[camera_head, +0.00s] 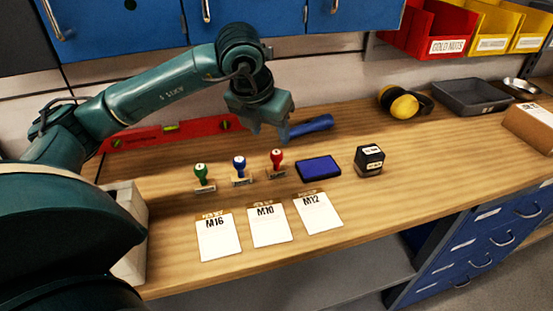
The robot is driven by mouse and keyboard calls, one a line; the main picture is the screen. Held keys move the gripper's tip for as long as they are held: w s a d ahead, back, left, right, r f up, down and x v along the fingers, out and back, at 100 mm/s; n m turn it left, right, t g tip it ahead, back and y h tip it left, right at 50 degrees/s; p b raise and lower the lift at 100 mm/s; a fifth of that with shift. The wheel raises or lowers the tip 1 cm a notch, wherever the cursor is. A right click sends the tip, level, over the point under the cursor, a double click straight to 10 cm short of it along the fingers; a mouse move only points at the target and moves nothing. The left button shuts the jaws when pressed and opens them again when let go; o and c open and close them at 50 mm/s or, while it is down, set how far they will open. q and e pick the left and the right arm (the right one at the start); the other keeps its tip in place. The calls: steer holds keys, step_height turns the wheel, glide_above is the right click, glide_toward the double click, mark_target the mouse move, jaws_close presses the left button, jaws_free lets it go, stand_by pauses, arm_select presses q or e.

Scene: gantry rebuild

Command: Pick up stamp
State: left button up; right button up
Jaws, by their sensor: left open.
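Three hand stamps stand upright in a row on the wooden bench: a green-handled stamp (201,177), a blue-handled stamp (240,168) and a red-handled stamp (277,162). A black block-shaped stamp (369,160) with a white label stands further right. A blue ink pad (318,168) lies between the red stamp and the black one. My left gripper (270,131) points down above and behind the red and blue stamps, open and empty, apart from them. My right gripper is not in view.
Three white cards, M16 (218,238), M10 (269,226) and M12 (317,214), lie in front of the stamps. Behind are a red spirit level (135,138), a blue cylindrical object (312,127) and yellow earmuffs (404,106). A grey tray (462,109) sits at the right.

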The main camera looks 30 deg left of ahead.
mark_target(276, 153)
arm_select(q)
steer(key=p+x, duration=0.2)
steer(key=x, duration=0.9)
steer(key=shift+s+f, duration=0.1)
steer(key=shift+f, duration=0.15)
steer(key=c, duration=1)
